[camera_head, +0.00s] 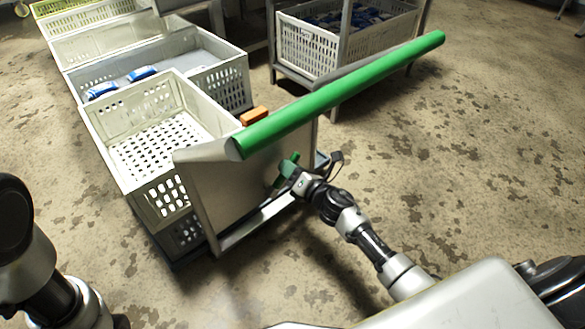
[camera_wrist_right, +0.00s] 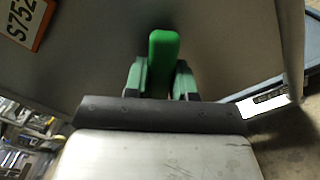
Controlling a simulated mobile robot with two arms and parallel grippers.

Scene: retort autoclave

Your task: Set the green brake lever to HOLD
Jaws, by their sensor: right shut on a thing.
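The green brake lever (camera_head: 288,166) is on the near face of the cart's grey panel (camera_head: 222,188), below the long green push bar (camera_head: 340,92). My right gripper (camera_head: 296,176) is at the lever, mostly covering it in the head view. In the right wrist view the lever (camera_wrist_right: 163,62) stands upright between the two fingers of my right gripper (camera_wrist_right: 160,80), which are shut on it. No HOLD marking can be read in either view. My left arm shows at the lower left, but its gripper is not visible.
An empty white crate (camera_head: 160,130) sits behind the panel, with more crates (camera_head: 150,75) beyond, some holding blue packs. An orange block (camera_head: 253,116) lies behind the bar. A rack with a crate (camera_head: 345,45) stands farther back. The floor to the right is clear.

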